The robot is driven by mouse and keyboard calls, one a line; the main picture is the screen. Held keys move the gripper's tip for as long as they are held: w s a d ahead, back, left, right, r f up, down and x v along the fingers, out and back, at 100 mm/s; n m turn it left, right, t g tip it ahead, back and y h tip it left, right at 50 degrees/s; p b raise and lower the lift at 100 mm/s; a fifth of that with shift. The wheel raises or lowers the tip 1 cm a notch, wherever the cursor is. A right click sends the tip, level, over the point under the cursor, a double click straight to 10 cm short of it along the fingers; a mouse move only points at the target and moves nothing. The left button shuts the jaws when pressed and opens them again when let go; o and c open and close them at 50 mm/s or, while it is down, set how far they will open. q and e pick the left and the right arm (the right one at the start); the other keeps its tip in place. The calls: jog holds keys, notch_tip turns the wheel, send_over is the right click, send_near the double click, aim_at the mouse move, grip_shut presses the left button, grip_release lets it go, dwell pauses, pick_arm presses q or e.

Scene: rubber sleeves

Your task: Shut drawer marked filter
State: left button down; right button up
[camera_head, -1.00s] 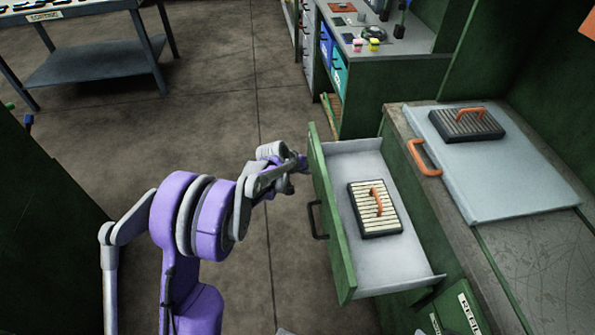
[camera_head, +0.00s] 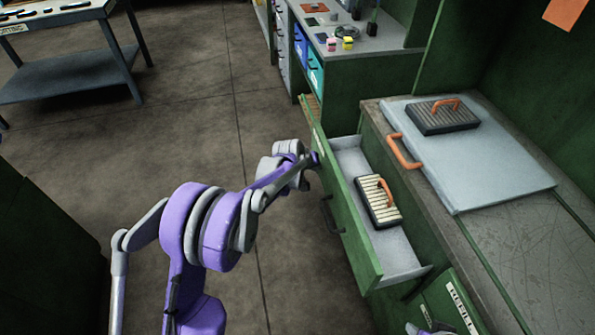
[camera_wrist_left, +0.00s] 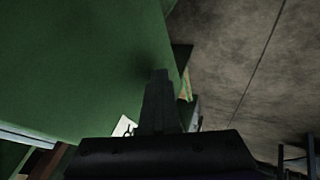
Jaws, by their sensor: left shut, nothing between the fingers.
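The open green drawer (camera_head: 342,200) sticks out of the green cabinet, with a pale grey inside and a dark handle (camera_head: 329,213) on its front. A ribbed cream filter block (camera_head: 377,205) with an orange handle lies in it. My left gripper (camera_head: 314,159) is shut and empty, with its tip at the outer face of the drawer front, near the far end; it appears to touch. In the left wrist view the dark fingers (camera_wrist_left: 158,100) lie against the green panel (camera_wrist_left: 75,60). A white label (camera_wrist_left: 123,126) shows there, its text unreadable.
A grey lid panel (camera_head: 480,165) with an orange handle and a dark ribbed block (camera_head: 442,116) lies on the worktop. Another bench (camera_head: 365,50) with blue drawers stands behind. A grey trolley (camera_head: 70,70) is at far left. The floor between is clear.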

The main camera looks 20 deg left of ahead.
pick_arm(q)
jog(key=w+d, duration=0.3)
jog(key=d, duration=0.1)
jog(key=w+d, duration=0.3)
jog(key=d, duration=0.2)
jog(key=w+d, duration=0.3)
jog(key=d, duration=0.1)
jog(key=shift+w+d, duration=0.1)
jog(key=shift+d, duration=0.2)
jog(key=shift+w+d+r, duration=0.1)
jog(key=shift+w+d, duration=0.1)
jog(key=shift+d, duration=0.2)
pick_arm(e)
jog(key=shift+f, duration=0.15)
